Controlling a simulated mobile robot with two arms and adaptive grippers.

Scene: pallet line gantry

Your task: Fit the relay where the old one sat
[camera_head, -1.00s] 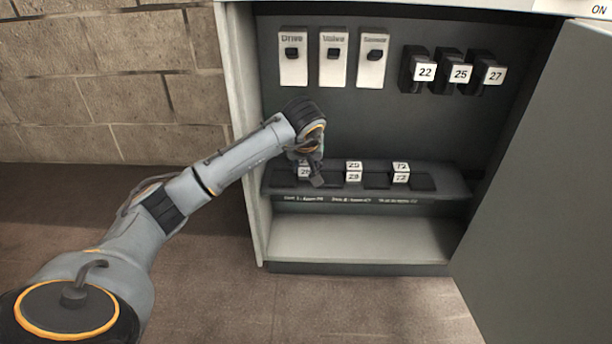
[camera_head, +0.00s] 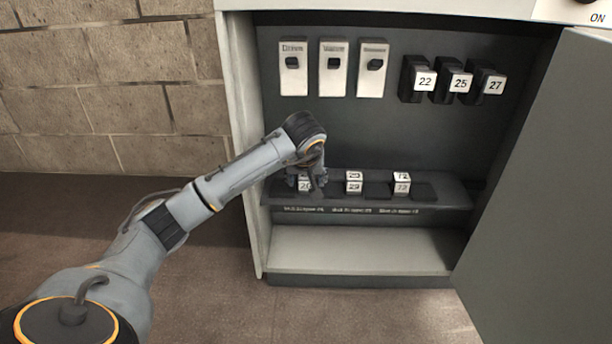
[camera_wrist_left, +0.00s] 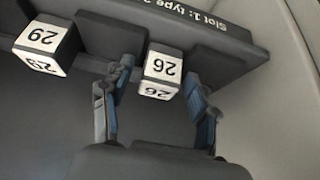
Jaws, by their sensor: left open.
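My left gripper (camera_head: 314,186) is open at the left end of the shelf. In the left wrist view its two fingers (camera_wrist_left: 158,112) stand on either side of a white-labelled relay marked 26 (camera_wrist_left: 161,68). I cannot tell whether they touch it. The same relay (camera_head: 304,184) shows partly behind the gripper in the head view. A relay marked 29 (camera_head: 354,187) sits mid-shelf and also shows in the left wrist view (camera_wrist_left: 45,40). A third labelled relay (camera_head: 401,184) sits to the right. Dark relays marked 22 (camera_head: 421,80), 25 (camera_head: 456,82) and 27 (camera_head: 491,84) are on the back panel.
Three white switch plates, Drive (camera_head: 293,82), Valve (camera_head: 333,82) and Sensor (camera_head: 373,83), are at upper left of the panel. The dark shelf (camera_head: 450,193) has printed slot text below. The cabinet door (camera_head: 550,190) stands open at right. The lower compartment (camera_head: 360,252) is empty.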

